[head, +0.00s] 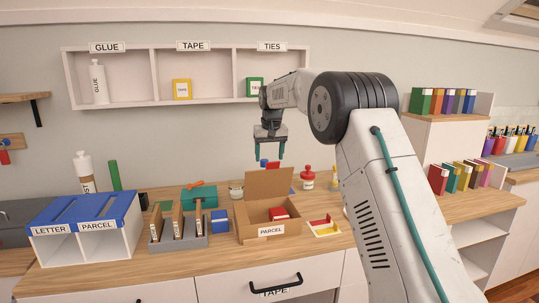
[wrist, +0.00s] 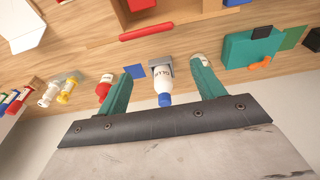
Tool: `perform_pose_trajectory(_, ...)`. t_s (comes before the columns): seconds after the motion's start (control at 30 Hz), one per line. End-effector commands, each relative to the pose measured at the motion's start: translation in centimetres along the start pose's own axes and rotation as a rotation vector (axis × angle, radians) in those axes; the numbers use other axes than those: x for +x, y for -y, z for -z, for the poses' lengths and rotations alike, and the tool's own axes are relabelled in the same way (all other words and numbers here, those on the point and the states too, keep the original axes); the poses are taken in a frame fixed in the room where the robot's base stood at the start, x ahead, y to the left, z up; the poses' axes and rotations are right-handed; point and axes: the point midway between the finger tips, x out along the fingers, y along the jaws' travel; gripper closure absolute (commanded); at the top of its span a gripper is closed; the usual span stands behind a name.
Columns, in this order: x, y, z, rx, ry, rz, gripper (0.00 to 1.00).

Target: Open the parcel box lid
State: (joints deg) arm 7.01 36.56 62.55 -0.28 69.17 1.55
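The cardboard parcel box (head: 264,232) stands on the wooden desk with a PARCEL label on its front. Its lid (head: 268,184) stands raised at the back, so the box is open, and a red item (head: 279,213) lies inside. Part of the box (wrist: 185,14) shows at the top of the wrist view. My gripper (head: 268,157) is above and behind the lid, apart from it. Its teal fingers are spread with nothing held. In the wrist view, a white bottle with a blue cap (wrist: 164,98) appears between the fingers, beyond them.
A blue-topped sorter (head: 86,212) stands left, with a grey rack (head: 178,243) beside the box. A white wall shelf (head: 210,101) hangs behind my gripper.

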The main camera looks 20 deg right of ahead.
Motion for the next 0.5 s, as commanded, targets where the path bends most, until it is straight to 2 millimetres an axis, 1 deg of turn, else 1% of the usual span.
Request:
perform_pose_trajectory(0.27,-0.3,0.0,0.0,0.0,0.0,-0.001,0.33)
perform_pose_trajectory(0.37,-1.3,0.0,0.1,0.0,-0.002,-0.001,0.33)
perform_pose_trajectory(0.5,-3.7,0.0,0.1,0.0,-0.002,0.0,0.33)
